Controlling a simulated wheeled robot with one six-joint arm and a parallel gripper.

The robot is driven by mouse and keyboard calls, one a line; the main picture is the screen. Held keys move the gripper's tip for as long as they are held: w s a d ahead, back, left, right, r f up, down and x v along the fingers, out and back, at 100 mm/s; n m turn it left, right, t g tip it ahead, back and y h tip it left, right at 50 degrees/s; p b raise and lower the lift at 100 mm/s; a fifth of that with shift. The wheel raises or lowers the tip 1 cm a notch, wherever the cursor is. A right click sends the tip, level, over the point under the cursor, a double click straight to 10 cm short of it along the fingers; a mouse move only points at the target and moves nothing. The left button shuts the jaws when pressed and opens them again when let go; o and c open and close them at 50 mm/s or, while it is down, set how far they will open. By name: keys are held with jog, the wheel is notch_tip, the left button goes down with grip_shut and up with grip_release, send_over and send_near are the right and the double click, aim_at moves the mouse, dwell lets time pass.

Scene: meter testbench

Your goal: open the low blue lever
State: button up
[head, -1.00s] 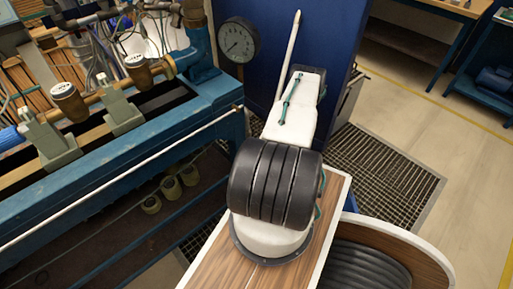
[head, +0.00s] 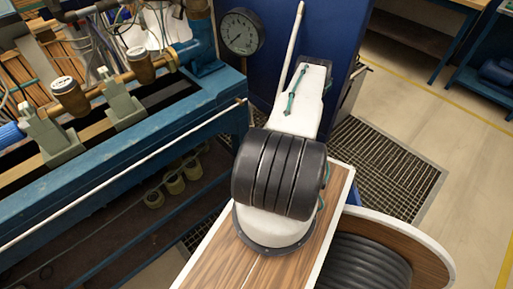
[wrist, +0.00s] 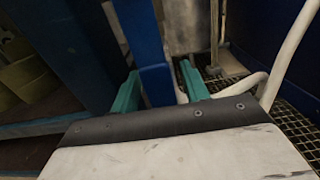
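My gripper (wrist: 158,82) shows in the wrist view with its two teal fingers spread apart, open and with nothing clasped. An upright blue bar (wrist: 140,30) runs down the picture between the fingers. Its lower, brighter blue part (wrist: 157,85) lies between the fingertips in the picture. I cannot tell whether this part is the low lever or a piece of the bench frame, or whether a finger touches it. In the head view my own arm hides the gripper, and no low blue lever can be made out there.
The blue test bench (head: 130,165) with brass meters and a pressure gauge (head: 242,32) stands at left. A bent white pipe (wrist: 290,50) is close to the right finger, above a floor grating (head: 385,165). A blue handle (head: 10,134) shows at the bench's left end.

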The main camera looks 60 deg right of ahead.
jog(key=v, duration=0.7)
jog(key=shift+s, duration=0.35)
jog(key=shift+a, duration=0.1)
